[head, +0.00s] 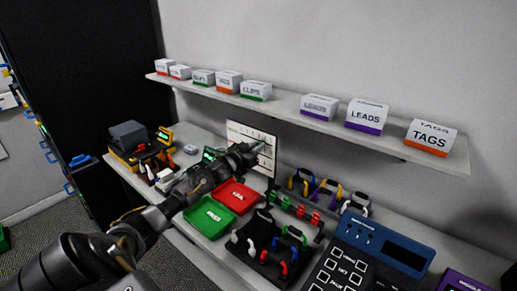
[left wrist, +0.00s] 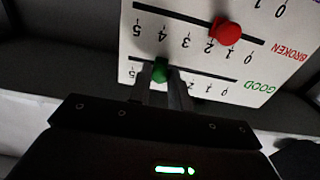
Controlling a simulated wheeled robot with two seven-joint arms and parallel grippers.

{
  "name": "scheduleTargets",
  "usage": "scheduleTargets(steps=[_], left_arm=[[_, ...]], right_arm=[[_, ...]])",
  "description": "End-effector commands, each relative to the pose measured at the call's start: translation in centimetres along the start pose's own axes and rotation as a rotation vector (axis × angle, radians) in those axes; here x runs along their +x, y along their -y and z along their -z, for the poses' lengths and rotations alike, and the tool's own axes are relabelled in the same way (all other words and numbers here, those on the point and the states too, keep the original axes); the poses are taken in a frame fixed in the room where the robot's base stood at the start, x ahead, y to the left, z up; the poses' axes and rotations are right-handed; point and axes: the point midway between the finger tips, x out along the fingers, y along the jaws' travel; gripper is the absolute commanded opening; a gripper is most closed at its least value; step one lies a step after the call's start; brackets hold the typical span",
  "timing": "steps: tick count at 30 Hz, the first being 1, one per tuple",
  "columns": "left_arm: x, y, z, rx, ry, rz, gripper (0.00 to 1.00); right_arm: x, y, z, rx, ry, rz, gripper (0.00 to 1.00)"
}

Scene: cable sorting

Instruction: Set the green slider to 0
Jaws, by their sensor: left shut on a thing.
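A white slider board (head: 238,130) stands upright against the wall at the back of the bench; its lower part is behind my left arm in the head view. In the left wrist view the board (left wrist: 185,8) appears turned, with a GOOD track and a BROKEN track. The green slider knob (left wrist: 160,68) is on the GOOD track, toward the end marked 5 and far from the 0 end. My left gripper (left wrist: 165,80) is shut on this knob. The red slider knob (left wrist: 226,32) sits on the BROKEN track, apart from the fingers. My right gripper is out of view.
A red tray (head: 236,194) and a green tray (head: 209,216) lie below my left arm. A black rack with coloured clips (head: 268,250) and a blue keypad device (head: 365,255) stand to the right. A shelf (head: 290,112) with labelled boxes runs above the board.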

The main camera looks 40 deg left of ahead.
Motion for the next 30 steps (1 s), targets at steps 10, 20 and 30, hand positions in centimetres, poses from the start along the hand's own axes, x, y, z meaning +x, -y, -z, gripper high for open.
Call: scheduleTargets(steps=[10, 20, 30], left_arm=[[0.0, 9.4, -0.3, 0.003, -0.002, 0.010, 0.00], [-0.1, 11.8, 0.2, 0.000, -0.002, 0.007, 0.00], [-0.2, 11.9, 0.2, 0.001, -0.003, 0.009, 0.40]], right_arm=[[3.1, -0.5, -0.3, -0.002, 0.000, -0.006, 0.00], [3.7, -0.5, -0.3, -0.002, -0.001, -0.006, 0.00], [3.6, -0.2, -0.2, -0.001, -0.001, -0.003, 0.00]])
